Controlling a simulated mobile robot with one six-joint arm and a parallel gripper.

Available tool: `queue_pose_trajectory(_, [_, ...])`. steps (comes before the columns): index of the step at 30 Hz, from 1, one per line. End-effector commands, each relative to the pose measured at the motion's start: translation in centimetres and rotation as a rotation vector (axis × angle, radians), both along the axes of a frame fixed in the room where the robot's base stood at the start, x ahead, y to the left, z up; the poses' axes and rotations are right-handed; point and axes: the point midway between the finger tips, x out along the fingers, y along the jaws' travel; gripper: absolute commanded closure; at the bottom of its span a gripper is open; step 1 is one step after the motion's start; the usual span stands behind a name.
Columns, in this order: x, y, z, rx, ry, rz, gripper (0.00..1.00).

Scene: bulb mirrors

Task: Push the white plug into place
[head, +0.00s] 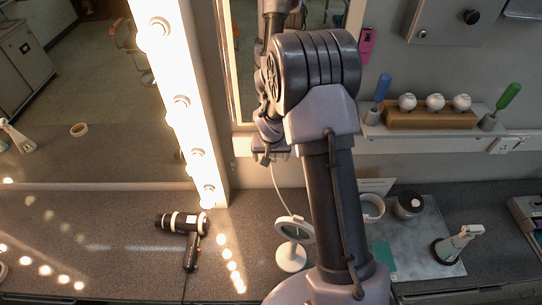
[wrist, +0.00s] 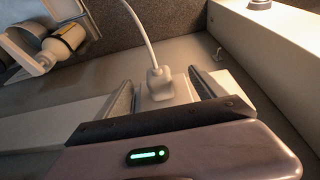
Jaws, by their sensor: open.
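The white plug (wrist: 159,84) shows in the wrist view, with its white cable (wrist: 143,30) curving up and away from it. It sits against a pale plate (wrist: 181,88) on the wall; I cannot tell how deep it is in. My gripper (wrist: 162,80) is open, with one dark finger on each side of the plug and a visible gap to each. In the head view my gripper (head: 268,150) is by the wall under the mirror's lower edge. The cable (head: 277,182) hangs below it there, and the plug is hidden.
A round white stand mirror (head: 291,242) and a hair dryer (head: 183,224) are on the grey counter below. A lit bulb strip (head: 180,110) stands left of my arm.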

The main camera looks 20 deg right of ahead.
Motion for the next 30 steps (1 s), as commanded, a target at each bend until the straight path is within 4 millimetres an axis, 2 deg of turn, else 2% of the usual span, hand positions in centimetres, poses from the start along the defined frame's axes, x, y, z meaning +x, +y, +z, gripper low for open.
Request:
queue_pose_trajectory(11, [0.0, 0.0, 0.2, 0.000, 0.000, 0.000, 0.21])
queue_pose_trajectory(30, [-1.3, 0.6, 4.5, 0.000, -0.001, 0.000, 0.21])
